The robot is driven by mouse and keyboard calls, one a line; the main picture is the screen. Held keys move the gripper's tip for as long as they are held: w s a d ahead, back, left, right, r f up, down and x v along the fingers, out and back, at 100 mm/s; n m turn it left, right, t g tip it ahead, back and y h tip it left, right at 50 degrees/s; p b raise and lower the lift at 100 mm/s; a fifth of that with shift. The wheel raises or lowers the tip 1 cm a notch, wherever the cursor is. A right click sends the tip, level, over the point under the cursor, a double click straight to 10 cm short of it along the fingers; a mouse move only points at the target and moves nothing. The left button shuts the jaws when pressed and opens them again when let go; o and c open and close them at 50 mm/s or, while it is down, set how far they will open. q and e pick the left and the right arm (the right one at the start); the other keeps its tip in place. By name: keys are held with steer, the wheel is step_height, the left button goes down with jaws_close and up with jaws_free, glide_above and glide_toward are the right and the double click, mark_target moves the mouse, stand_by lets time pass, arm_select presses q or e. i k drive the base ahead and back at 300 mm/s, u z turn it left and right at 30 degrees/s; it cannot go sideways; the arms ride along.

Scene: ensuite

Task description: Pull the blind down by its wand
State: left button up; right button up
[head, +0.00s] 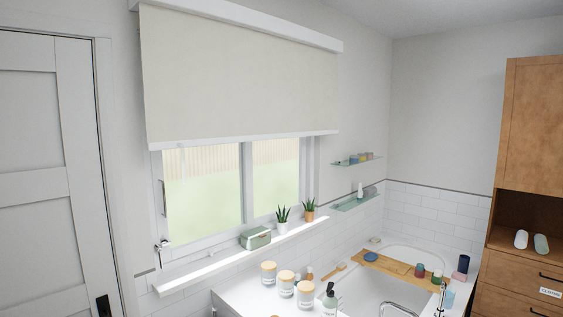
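The cream roller blind (240,75) hangs from a white head rail (250,24) over the window. It covers the upper part, and its pale bottom bar (245,139) sits level with the top of the visible glass. A slim upright handle-like piece (163,198) shows at the window's left side, below the blind's left end. A small white and dark fitting (162,245) is below it near the sill. I cannot tell whether either is the wand. Neither of my grippers is in view.
The sill (215,262) holds a green box (255,238) and two potted plants (282,220). Below, the white counter (245,298) carries several jars and bottles beside a bathtub (365,290) with a wooden tray (393,266). A door (45,170) is left; a wooden cabinet (530,130) is right.

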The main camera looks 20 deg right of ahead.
mark_target(189, 115)
steer(key=z, duration=0.75)
steer(key=i, duration=0.55)
